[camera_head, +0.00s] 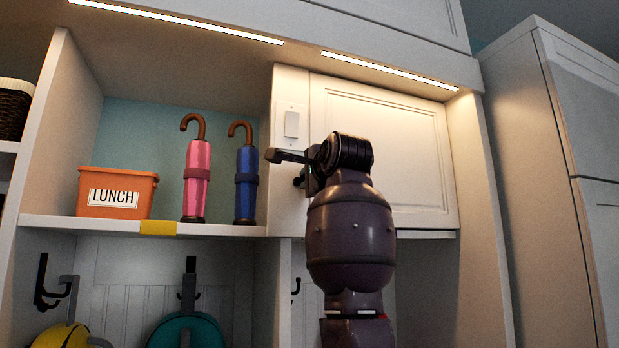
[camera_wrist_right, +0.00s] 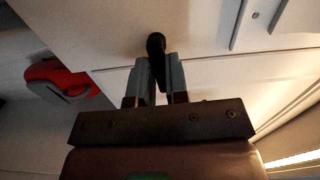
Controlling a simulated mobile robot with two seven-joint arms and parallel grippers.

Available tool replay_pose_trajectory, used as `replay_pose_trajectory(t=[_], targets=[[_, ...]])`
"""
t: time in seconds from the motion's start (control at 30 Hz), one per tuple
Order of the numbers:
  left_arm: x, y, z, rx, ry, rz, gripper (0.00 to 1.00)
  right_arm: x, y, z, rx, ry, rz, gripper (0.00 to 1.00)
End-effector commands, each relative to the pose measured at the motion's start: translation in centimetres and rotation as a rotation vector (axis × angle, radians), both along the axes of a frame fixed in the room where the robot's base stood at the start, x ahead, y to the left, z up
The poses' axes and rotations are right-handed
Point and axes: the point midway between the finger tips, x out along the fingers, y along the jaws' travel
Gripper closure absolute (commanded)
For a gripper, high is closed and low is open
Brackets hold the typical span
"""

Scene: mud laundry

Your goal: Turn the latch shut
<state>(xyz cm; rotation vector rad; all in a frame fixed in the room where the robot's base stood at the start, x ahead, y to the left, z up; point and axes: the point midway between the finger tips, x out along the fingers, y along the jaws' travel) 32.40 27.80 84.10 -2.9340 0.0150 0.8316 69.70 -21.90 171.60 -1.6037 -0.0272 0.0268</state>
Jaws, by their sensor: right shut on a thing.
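The cabinet door (camera_head: 400,150) is a pale panelled door and looks closed against its frame. My right gripper (camera_head: 300,168) is at the door's left edge, in front of the pale post. In the right wrist view my right gripper (camera_wrist_right: 156,80) is shut on a small dark latch handle (camera_wrist_right: 156,44), whose rounded end shows between and beyond the fingertips. The latch's base and pivot are mostly hidden by the gripper, so I cannot tell its exact turn. My left gripper is not in view.
A white switch plate (camera_head: 291,123) is just above the gripper. An orange lunch bin (camera_head: 117,193), a pink umbrella (camera_head: 197,178) and a blue umbrella (camera_head: 246,184) stand on the shelf to the left. Bags hang below. A tall cabinet (camera_head: 560,190) stands at the right.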

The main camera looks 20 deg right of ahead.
Motion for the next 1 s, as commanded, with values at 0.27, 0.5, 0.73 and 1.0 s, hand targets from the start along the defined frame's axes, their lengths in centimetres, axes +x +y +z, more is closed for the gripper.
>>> replay_pose_trajectory(t=[0.27,0.5,0.73,1.0], targets=[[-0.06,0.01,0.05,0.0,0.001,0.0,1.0,-0.01,-0.04,-0.1,0.047,0.002,-0.001,1.0],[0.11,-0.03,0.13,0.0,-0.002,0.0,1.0,-0.01,-0.05,-0.13,0.051,0.003,-0.001,1.0],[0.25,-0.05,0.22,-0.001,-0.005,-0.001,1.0,0.0,-0.05,-0.14,0.05,0.003,-0.001,0.71],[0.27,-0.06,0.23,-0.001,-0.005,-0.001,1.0,-0.01,-0.03,-0.11,0.049,0.002,0.0,0.6]])
